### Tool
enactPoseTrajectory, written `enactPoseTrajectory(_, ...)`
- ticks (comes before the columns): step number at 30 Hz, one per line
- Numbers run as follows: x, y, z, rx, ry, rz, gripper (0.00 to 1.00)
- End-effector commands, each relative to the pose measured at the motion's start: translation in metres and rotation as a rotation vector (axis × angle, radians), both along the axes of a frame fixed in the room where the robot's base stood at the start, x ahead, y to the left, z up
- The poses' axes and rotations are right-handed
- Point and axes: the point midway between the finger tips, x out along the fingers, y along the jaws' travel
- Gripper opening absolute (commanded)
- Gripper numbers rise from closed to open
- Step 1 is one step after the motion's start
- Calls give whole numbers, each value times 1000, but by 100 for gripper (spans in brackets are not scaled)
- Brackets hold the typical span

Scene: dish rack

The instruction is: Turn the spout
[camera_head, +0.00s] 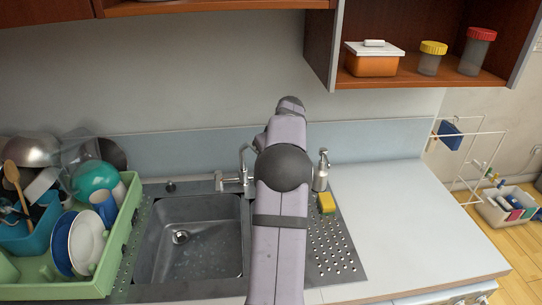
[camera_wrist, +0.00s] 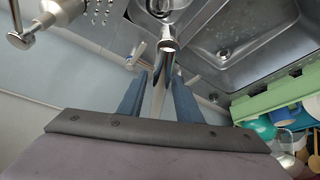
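The chrome faucet spout (camera_head: 244,160) rises behind the sink, just left of my arm in the head view. In the wrist view the spout (camera_wrist: 168,52) runs between the two blue-grey fingers of my gripper (camera_wrist: 160,78). The fingers are apart, one on each side of the spout, with the right one closer to it. I cannot tell whether that finger touches it. In the head view my gripper is hidden behind my arm.
The sink basin (camera_head: 202,236) lies left of my arm. A soap dispenser (camera_head: 321,171) and yellow sponge (camera_head: 327,203) stand close on the right. A green dish rack (camera_head: 120,240) full of dishes is at left. The right counter (camera_head: 400,220) is clear.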

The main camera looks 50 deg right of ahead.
Motion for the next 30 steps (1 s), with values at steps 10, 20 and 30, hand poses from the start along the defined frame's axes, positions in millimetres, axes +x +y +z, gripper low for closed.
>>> enactPoseTrajectory(10,-1,2,-3,5,5,0,38)
enactPoseTrajectory(20,-4,3,4,6,5,0,38)
enactPoseTrajectory(30,-9,5,13,6,7,0,38)
